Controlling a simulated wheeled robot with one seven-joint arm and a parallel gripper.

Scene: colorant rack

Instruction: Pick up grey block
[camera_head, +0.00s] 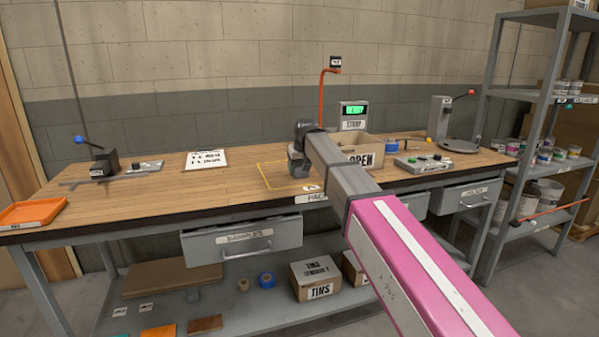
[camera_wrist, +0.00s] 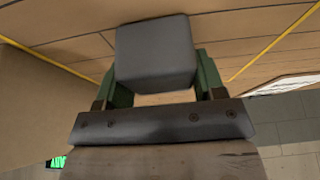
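The grey block (camera_wrist: 154,52) is a smooth dark-grey cube with rounded edges. In the wrist view it sits between the two green fingers of my gripper (camera_wrist: 160,75), with a finger against each side. My gripper appears shut on it. In the head view, my gripper (camera_head: 298,160) is at the yellow-outlined area of the workbench, and my arm hides part of that spot. I cannot tell whether the block touches the bench top.
The wooden workbench (camera_head: 230,183) has a yellow outline (camera_head: 262,164) around my gripper. An open cardboard box (camera_head: 366,145) stands close on the right, with a green-lit display (camera_head: 354,111) behind it. A white sign (camera_head: 206,159) lies to the left. The bench's left-middle is clear.

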